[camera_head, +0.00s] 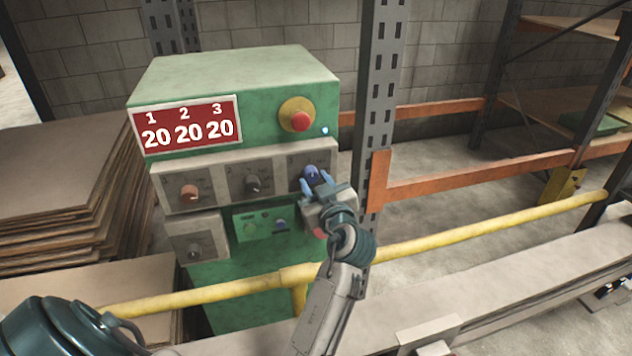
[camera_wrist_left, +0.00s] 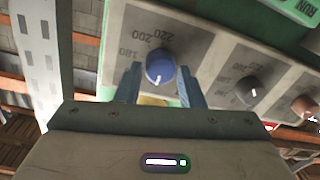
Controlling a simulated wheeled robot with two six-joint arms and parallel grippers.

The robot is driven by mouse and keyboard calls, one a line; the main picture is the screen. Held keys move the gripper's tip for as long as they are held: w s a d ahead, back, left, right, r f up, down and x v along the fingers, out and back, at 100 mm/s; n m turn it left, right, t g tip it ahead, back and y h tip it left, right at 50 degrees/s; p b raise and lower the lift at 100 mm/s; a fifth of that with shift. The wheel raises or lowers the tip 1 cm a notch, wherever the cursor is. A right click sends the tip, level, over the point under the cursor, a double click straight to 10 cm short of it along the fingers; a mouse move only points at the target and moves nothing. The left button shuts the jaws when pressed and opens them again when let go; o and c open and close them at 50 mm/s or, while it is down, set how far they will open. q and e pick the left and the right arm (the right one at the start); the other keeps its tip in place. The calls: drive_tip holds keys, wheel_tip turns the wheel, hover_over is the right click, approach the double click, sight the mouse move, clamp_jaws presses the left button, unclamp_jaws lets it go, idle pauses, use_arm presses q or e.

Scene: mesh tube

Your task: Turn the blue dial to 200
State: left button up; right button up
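The blue dial (camera_wrist_left: 160,66) is on a grey panel of the green machine (camera_head: 235,75), the rightmost of the upper row. In the left wrist view, upside down, 180, 200 and 220 are printed beside it, and its pale mark points down in the picture, away from them. My left gripper (camera_head: 317,183) is at this dial in the head view. Its two blue fingers in the wrist view (camera_wrist_left: 161,88) are open, one on each side of the dial, with small gaps visible. The display (camera_head: 187,125) reads 20 under 1, 2 and 3. My right gripper is out of view.
An orange dial (camera_head: 189,191) and a black dial (camera_head: 252,184) are left of the blue one. A red emergency button (camera_head: 300,121) is above. A yellow rail (camera_head: 430,240) crosses in front of the machine. A grey post (camera_head: 380,100) stands right of it.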

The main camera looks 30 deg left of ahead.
use_arm(q)
drive_tip(key=c, duration=0.5)
